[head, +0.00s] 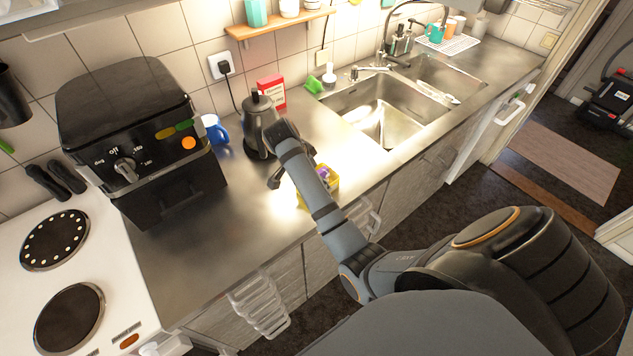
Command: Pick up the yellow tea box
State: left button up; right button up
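The yellow tea box (333,185) is on the steel counter near its front edge, right of the kettle. It has a purple patch near its top. My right arm comes in from the lower right and passes in front of the box, hiding its middle. A dark finger of my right gripper (276,180) shows just left of the box, close to the counter. The other finger is hidden behind the arm, so I cannot tell whether the gripper touches the box. My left gripper is out of view.
A dark kettle (259,125) stands behind the gripper, with a blue mug (213,129) and a red box (271,92) nearby. A black air fryer (140,135) and white hob (70,275) are left. The sink (385,115) is right. Counter in front of the fryer is clear.

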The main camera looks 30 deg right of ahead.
jog(key=shift+d+f+p, duration=0.55)
jog(key=shift+d+p, duration=0.1)
jog(key=x, duration=0.3)
jog(key=shift+w+r+p, duration=0.1)
jog(key=shift+w+p, duration=0.05)
jog(key=shift+p, duration=0.15)
jog(key=shift+d+f, duration=0.1)
jog(key=shift+f, duration=0.25)
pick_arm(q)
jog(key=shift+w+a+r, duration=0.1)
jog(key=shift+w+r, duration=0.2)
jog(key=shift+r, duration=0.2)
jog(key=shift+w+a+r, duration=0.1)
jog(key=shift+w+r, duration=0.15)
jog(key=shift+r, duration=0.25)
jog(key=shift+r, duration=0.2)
pick_arm(e)
jog(key=shift+f, duration=0.25)
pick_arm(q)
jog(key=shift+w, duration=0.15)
pick_arm(e)
jog(key=c, duration=1.2)
